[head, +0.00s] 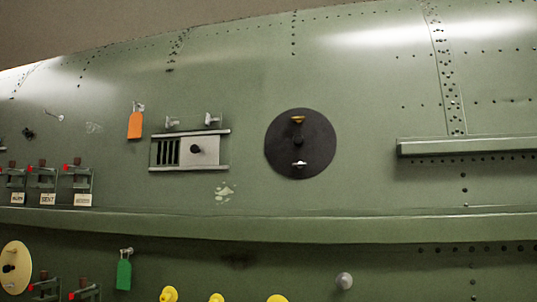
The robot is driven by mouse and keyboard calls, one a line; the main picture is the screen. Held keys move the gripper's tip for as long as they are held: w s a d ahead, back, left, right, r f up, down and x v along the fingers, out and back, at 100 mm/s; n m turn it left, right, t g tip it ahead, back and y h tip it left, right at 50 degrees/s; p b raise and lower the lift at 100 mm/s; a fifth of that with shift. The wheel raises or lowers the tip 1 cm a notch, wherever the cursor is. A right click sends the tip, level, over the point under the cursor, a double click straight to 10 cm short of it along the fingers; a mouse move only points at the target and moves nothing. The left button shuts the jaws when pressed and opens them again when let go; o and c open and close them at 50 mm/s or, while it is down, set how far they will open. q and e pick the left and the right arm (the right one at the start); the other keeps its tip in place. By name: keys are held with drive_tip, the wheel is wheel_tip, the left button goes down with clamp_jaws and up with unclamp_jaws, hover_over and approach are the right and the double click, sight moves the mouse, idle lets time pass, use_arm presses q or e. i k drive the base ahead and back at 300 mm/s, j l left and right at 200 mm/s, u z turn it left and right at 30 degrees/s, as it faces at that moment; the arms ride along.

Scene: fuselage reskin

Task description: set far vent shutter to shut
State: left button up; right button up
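A vent with a sliding shutter is set on the green fuselage skin, left of centre. Its light grey shutter plate (208,151) has a black knob (196,149) and sits between an upper and a lower rail. The plate is at the right part of the frame. Dark vent slots (167,153) show uncovered at the left. It is the only such vent in view, so I cannot tell by comparison whether it is the far one. Neither of my grippers is in view.
A black disc (315,150) with small fittings is right of the vent. An orange tag (135,125) hangs to its left; several labelled red-tipped latches (42,178) are farther left. A long ledge (300,228) runs below, a short shelf (465,146) at right.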

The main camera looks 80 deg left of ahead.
sight(201, 150)
drive_tip(key=u, duration=3.15)
